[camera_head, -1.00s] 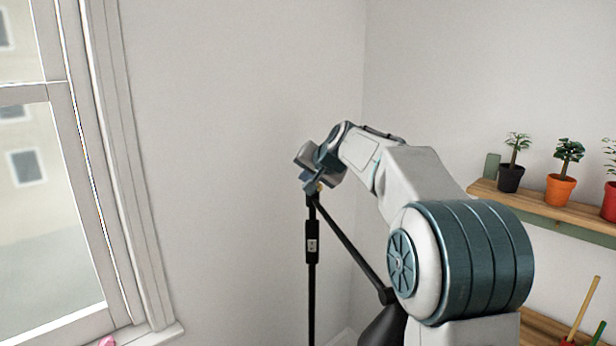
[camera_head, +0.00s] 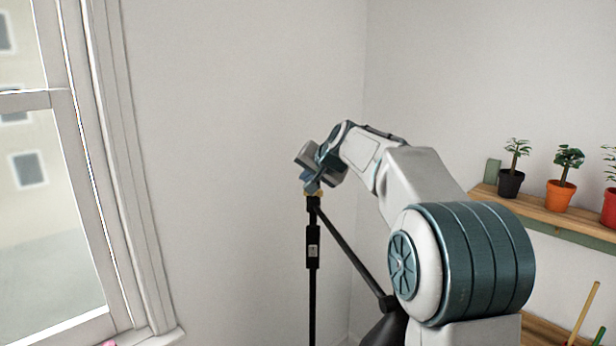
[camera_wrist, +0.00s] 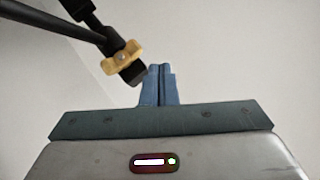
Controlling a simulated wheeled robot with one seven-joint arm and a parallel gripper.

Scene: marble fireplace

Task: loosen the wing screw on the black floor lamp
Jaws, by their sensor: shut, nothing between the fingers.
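The black floor lamp (camera_head: 313,285) stands in front of the wall, with a thin upright pole and a slanted arm that runs down right to a black shade (camera_head: 385,328). The yellow wing screw (camera_wrist: 122,57) sits at the joint where pole and arm meet. In the head view the wing screw (camera_head: 314,194) shows just below my gripper (camera_head: 312,187). In the wrist view my gripper (camera_wrist: 160,68) has its blue fingers together and empty. The wing screw is to the left of the fingertips, with a black joint end between, close to them; I cannot tell whether they touch.
A wooden shelf (camera_head: 545,212) with a black, an orange (camera_head: 561,194) and a red pot is at the right. A window (camera_head: 60,210) is at the left. The wall between window and lamp is bare.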

